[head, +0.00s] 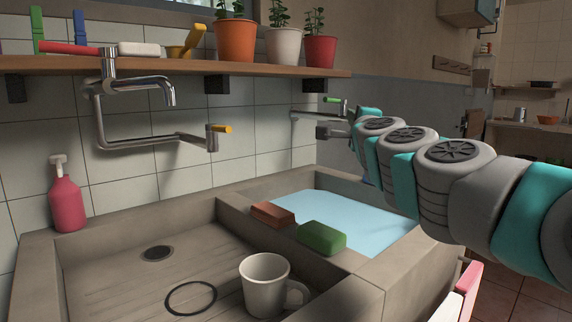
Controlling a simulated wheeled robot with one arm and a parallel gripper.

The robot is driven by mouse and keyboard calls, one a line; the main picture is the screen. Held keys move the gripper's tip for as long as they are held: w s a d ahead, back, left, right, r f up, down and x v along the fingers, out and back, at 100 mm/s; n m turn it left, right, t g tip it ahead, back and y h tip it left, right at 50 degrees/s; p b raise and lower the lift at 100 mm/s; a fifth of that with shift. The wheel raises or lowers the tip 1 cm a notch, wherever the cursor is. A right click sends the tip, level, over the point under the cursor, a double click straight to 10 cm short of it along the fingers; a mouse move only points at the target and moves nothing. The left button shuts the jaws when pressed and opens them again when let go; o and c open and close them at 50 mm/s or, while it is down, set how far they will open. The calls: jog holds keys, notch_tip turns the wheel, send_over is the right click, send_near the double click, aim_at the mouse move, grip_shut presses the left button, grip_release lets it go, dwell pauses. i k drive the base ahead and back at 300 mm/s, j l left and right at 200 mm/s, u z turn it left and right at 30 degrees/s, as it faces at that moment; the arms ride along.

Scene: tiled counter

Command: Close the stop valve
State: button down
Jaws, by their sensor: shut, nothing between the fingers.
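A short metal valve (312,114) comes off the tiled wall, with a green lever (333,100) on top lying roughly level. It is the likely stop valve, though no label shows. My arm reaches in from the right, and my gripper (331,131) is at the valve's right end, just below the lever. The gripper looks shut and empty; it is small and partly hidden by my wrist, so I cannot tell whether it touches the valve.
Below is a stone sink (128,222) with a mug (265,284) and a black ring (191,298). Red and green sponges (321,237) lie on the divider by a water-filled basin (345,221). A shelf (180,66) with pots overhangs; a pink soap bottle (66,202) stands left.

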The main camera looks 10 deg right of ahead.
aim_at(210, 127)
jog(key=k+l, duration=0.8)
